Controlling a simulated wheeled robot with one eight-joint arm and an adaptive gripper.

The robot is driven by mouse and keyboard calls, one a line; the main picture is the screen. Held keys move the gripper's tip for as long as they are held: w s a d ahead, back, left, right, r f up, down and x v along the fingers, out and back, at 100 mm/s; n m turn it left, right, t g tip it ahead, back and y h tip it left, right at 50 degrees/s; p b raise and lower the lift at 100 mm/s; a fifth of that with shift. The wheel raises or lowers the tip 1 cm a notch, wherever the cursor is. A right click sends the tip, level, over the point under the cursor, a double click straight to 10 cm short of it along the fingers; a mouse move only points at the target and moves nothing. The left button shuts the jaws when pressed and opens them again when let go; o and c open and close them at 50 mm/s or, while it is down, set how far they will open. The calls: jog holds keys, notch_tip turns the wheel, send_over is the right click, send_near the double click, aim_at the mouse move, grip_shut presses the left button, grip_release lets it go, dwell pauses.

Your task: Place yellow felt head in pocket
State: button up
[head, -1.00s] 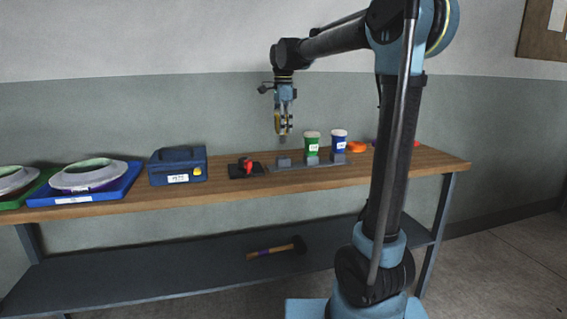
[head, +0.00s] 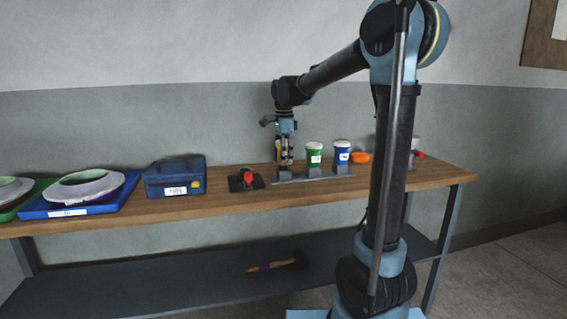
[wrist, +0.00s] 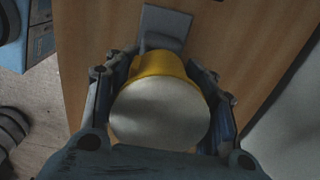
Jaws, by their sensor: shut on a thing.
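The yellow felt head (wrist: 158,64) is a yellow, cup-like body with a pale round top. My gripper (wrist: 160,98) is shut on it, with one finger on each side. In the head view my gripper (head: 286,158) holds the yellow felt head (head: 279,152) upright over the left end of a grey rack (head: 300,180). A grey pocket (head: 284,176) is at that end, just below. A grey plate of the rack (wrist: 163,24) shows beyond the head in the wrist view. I cannot tell whether the head touches the pocket.
A green head (head: 314,158) and a blue head (head: 341,156) stand in the rack to the right. A red-topped black fixture (head: 247,181) sits left of it. A blue toolbox (head: 174,177) and a blue tray (head: 60,205) are further left. An orange item (head: 360,158) lies at right.

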jog(key=shift+f, duration=0.9)
jog(key=o, duration=1.3)
jog(key=shift+f, duration=0.1)
notch_tip(320, 180, up, 12)
jog(key=shift+r, duration=0.1)
jog(key=s+d+f+n, duration=0.4)
jog(key=s+d, duration=0.4)
jog(key=d, duration=0.1)
jog(key=s+d+f+n, duration=0.3)
jog(key=s+d+f, duration=0.1)
jog(key=s+f, duration=0.4)
jog(key=s+d+f+n+t, duration=0.1)
jog(key=s+d+f+n, duration=0.3)
jog(key=s+f, duration=0.4)
jog(key=s+d+f+n+t, duration=0.1)
jog(key=s+d+f+n, duration=0.3)
jog(key=s+f, duration=0.4)
jog(key=shift+d+f, duration=0.2)
jog(key=shift+f, duration=0.35)
